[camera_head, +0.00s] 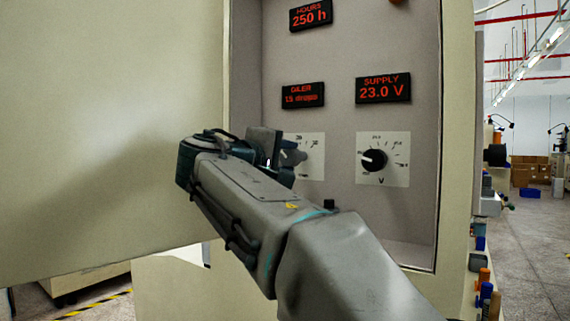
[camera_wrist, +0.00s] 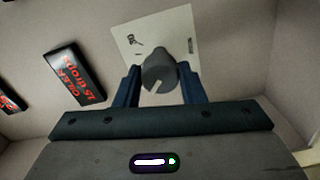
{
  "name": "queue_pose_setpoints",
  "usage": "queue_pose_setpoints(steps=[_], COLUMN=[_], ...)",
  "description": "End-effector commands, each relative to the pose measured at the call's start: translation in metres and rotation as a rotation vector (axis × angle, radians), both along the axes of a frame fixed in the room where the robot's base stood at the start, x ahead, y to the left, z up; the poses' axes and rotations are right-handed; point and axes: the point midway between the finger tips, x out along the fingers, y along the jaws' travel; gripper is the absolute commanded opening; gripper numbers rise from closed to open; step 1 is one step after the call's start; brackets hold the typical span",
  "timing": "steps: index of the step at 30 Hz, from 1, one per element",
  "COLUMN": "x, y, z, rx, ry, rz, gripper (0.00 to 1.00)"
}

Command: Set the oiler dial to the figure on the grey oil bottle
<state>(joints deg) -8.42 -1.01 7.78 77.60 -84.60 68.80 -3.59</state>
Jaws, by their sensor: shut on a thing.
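The oiler dial is a grey knob (camera_wrist: 160,74) on a white scale plate, seen in the wrist view. My gripper (camera_wrist: 155,88) has a blue finger on each side of the knob and is shut on it. In the head view my gripper (camera_head: 275,158) covers most of the dial, and part of its scale plate (camera_head: 315,150) shows to the right. The red oiler display (camera_head: 303,95) above the dial seems to read 15 drops, perhaps with a decimal point; it also shows in the wrist view (camera_wrist: 74,80). No grey oil bottle can be made out.
A supply dial (camera_head: 373,160) with a black knob sits right of the oiler dial, under a 23.0 V display (camera_head: 383,88). An hours display (camera_head: 311,15) reads 250 h. An open panel door (camera_head: 110,130) stands at left.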

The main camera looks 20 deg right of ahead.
Motion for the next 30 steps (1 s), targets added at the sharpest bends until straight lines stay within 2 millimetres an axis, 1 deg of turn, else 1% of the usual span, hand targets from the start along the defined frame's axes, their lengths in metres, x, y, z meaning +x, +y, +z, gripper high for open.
queue_pose_setpoints(steps=[13,14,15,16,25,28,30], x=[0.000,0.000,0.000,0.000,-0.001,-0.005,-0.011], y=[0.000,0.000,0.000,0.000,0.001,0.008,0.016], z=[-0.001,-0.001,-0.001,-0.001,0.000,0.000,0.000], rx=[0.007,0.006,0.006,0.006,0.006,0.005,0.006], ry=[-0.006,-0.006,-0.006,-0.006,-0.006,-0.006,-0.005], rz=[-0.002,-0.001,-0.001,-0.001,0.000,0.002,0.003], gripper=[0.14,0.42,0.53,0.57,0.57,0.57,0.57])
